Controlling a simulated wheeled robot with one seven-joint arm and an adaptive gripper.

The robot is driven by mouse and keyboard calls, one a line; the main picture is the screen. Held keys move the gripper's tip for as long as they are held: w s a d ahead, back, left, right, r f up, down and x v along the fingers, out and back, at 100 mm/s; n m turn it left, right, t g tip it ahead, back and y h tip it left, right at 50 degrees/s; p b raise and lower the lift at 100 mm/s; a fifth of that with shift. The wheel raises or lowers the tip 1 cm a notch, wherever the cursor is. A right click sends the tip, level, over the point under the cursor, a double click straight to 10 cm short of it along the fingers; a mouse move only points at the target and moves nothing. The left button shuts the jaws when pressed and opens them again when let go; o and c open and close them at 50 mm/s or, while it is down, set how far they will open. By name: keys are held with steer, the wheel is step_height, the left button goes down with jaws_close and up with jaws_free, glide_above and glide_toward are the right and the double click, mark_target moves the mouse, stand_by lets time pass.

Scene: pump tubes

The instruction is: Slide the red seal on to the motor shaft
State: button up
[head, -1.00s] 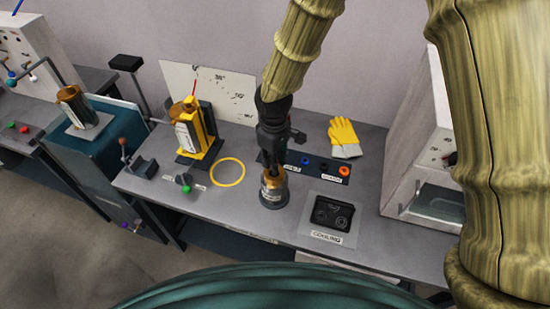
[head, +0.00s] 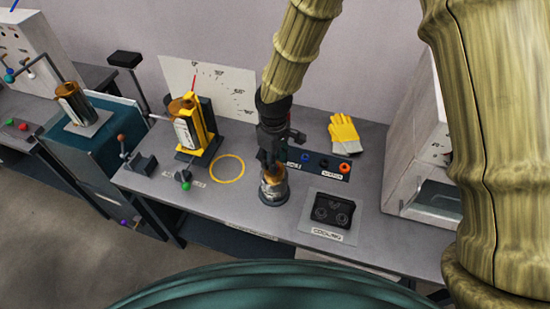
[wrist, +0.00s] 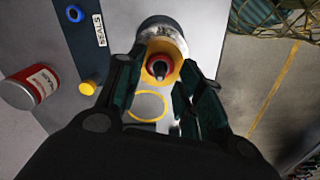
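The motor (head: 272,193) stands upright on the bench, a silver body with a copper-coloured top. In the wrist view the motor (wrist: 163,30) shows from above, and the red seal (wrist: 158,66) appears as a red ring with a dark centre over its middle. I cannot tell how far down the shaft the seal sits. My gripper (head: 269,165) points down at the motor top. In the wrist view my gripper (wrist: 160,70) has its fingers spread on either side of the seal, with visible gaps to it.
A strip behind the motor holds a blue ring (head: 305,157) and an orange ring (head: 345,168). A yellow glove (head: 343,133) lies behind it. A cooling plate (head: 329,216) is to the right. A yellow circle (head: 228,168) marks clear bench to the left.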

stand_by(0.3)
step_height(320, 180, up, 12)
stand_by(0.6)
stand_by(1.0)
